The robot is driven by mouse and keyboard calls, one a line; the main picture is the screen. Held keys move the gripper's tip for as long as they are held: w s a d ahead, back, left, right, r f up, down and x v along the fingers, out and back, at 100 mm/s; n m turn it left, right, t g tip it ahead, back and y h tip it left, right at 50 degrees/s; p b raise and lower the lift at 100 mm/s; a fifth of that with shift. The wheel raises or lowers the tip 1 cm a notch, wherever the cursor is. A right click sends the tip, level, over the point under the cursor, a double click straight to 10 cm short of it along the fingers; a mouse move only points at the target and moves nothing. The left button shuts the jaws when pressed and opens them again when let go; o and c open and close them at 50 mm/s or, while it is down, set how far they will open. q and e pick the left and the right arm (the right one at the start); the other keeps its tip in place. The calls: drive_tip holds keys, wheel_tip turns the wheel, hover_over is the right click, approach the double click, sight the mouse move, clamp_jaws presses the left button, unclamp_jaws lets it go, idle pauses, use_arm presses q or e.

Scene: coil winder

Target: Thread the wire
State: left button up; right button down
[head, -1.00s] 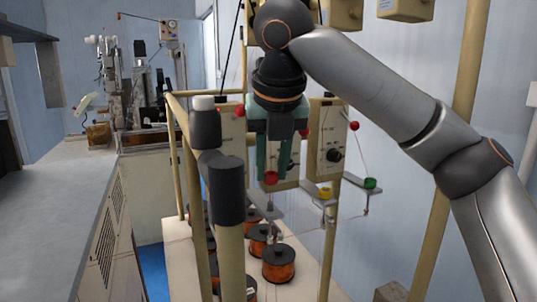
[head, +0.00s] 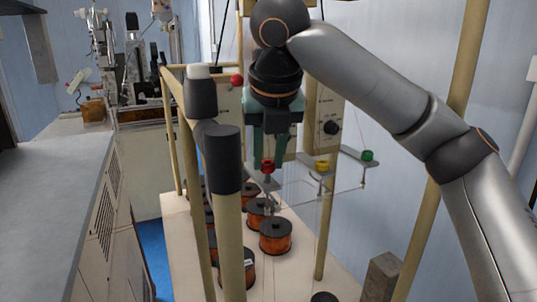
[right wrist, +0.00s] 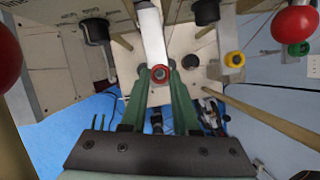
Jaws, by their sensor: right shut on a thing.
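My right gripper (head: 268,158) reaches down from above with green fingers. Its fingertips are at a small red ring-like piece (head: 267,166) at the end of a grey bracket. In the right wrist view, the green fingers flank this red ring (right wrist: 160,74), close on both sides. The gripper is shut on it as far as I can see; the contact itself is partly hidden. A yellow ring piece (head: 322,165) and a green one (head: 367,156) sit on similar brackets to the right. Thin wires run near them, too fine to trace. Copper spools (head: 275,237) stand below. My left gripper is not in view.
Beige frame posts with a black-capped post (head: 222,160) stand just left of the right gripper. A dial box (head: 325,122) is behind it. A red ball (head: 237,80) hangs by the frame. A grey counter (head: 50,190) runs along the left.

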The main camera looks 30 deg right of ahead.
drive_tip(key=shift+f, duration=0.25)
idle(0.4)
drive_tip(key=shift+f+b, duration=0.3)
drive_tip(key=shift+f, duration=0.55)
drive_tip(key=c, duration=0.6)
unclamp_jaws()
drive_tip(key=v, duration=1.2)
drive_tip(key=shift+r+p, duration=0.25)
drive_tip(key=shift+p, duration=0.05)
